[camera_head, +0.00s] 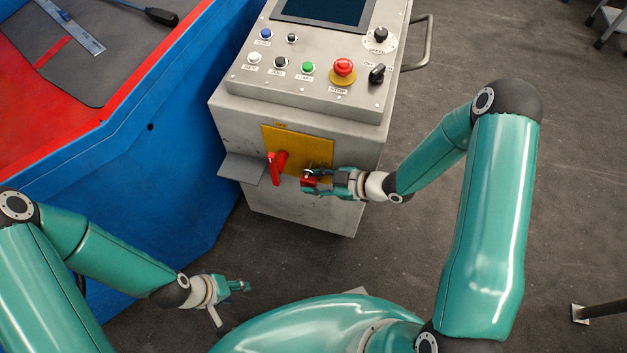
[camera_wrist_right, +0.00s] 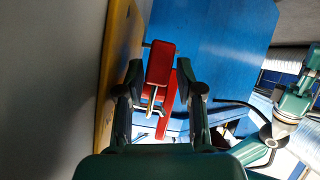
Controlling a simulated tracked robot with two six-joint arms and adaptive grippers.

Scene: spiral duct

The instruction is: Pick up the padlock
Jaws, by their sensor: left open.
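The red padlock (camera_head: 310,182) is at the yellow plate on the front of the grey control cabinet. Its metal shackle shows at its top in the head view. In the right wrist view the padlock (camera_wrist_right: 161,62) is between the two fingers of my right gripper (camera_wrist_right: 161,78), with its shackle towards the camera. My right gripper (camera_head: 318,181) is at the padlock. I cannot tell whether its fingers touch it, or whether the padlock is still attached.
A red rotary handle (camera_head: 276,167) on the yellow plate (camera_head: 298,148) is just left of the padlock. A grey ledge (camera_head: 241,169) juts from the cabinet's left. The blue machine (camera_head: 150,170) stands at the left. The floor on the right is mostly clear.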

